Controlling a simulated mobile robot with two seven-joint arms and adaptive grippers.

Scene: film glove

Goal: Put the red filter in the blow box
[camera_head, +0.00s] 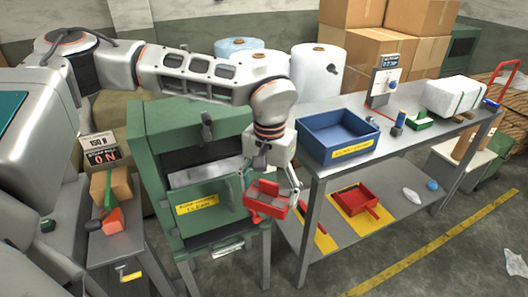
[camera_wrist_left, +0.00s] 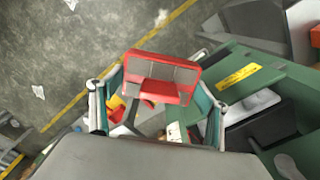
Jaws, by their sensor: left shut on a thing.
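My left gripper (camera_head: 270,200) is shut on the red filter (camera_head: 265,189), a red frame with grey panels. It holds the filter in the air in front of the green cabinet's right side, left of the table. In the left wrist view the filter (camera_wrist_left: 162,76) sits between the two fingers of the gripper (camera_wrist_left: 160,100). The green cabinet (camera_head: 150,125) has an open front and a yellow label. A blue open box (camera_head: 315,155) with a yellow label stands on the table. The labels are too small to read, so I cannot tell which is the blow box. My right gripper is out of view.
A small side table (camera_head: 118,243) at left holds a cardboard block. Floor at front right is mostly clear.

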